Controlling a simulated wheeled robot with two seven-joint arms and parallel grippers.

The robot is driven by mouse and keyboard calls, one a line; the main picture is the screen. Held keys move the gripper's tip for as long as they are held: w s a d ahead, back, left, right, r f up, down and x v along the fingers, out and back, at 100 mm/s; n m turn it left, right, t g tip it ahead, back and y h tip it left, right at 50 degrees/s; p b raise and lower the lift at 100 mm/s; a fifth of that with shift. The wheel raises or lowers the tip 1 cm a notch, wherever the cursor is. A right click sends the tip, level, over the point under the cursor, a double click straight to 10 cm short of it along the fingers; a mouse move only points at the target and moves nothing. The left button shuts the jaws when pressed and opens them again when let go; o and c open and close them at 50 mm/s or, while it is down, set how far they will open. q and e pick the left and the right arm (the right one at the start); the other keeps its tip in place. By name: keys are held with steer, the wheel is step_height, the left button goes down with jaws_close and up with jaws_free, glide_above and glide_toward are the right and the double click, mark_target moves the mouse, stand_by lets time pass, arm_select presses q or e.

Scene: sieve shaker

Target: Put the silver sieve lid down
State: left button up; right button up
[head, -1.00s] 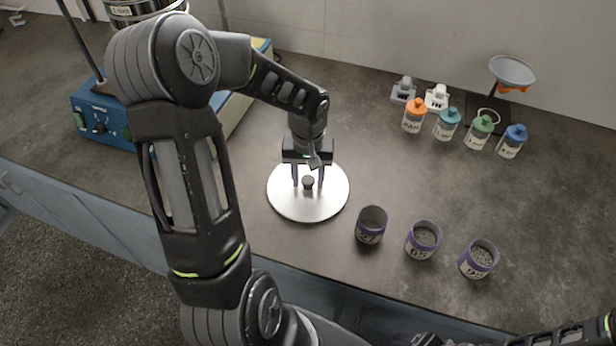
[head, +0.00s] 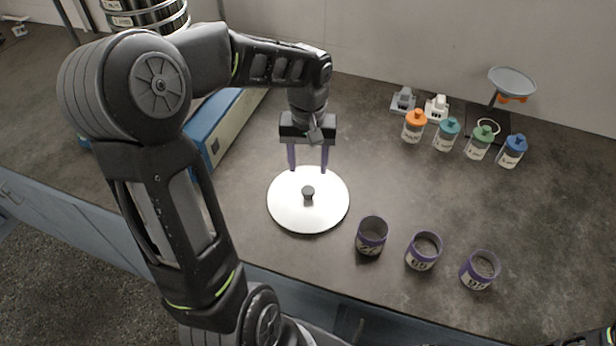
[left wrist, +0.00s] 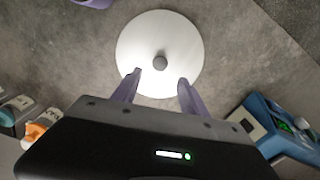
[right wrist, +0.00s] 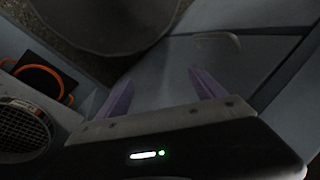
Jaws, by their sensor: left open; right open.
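The silver sieve lid (head: 308,215) is a round, pale disc with a dark knob (head: 308,192) at its centre. It lies flat on the dark worktop. My left gripper (head: 307,172) is open and empty, its purple fingers apart above the lid's far side and clear of the knob. In the left wrist view the lid (left wrist: 180,40) lies beyond the open fingers (left wrist: 157,82), with its knob between and ahead of them. My right gripper (right wrist: 160,85) is open and empty in the right wrist view, away from the lid, near grey-blue surfaces.
Several purple-rimmed cups, one of them (head: 371,236), stand right of the lid near the worktop's front edge. Capped bottles, such as the orange one (head: 414,126), and a scale (head: 511,82) stand at the back right. The blue shaker base (head: 215,135) and sieve stack (head: 145,14) are behind my left arm.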

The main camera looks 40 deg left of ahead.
arm_select(q)
step_height(320, 180, up, 2)
steer(key=shift+r, duration=0.25)
steer(key=shift+o, duration=0.4)
steer(key=shift+d+f, duration=0.1)
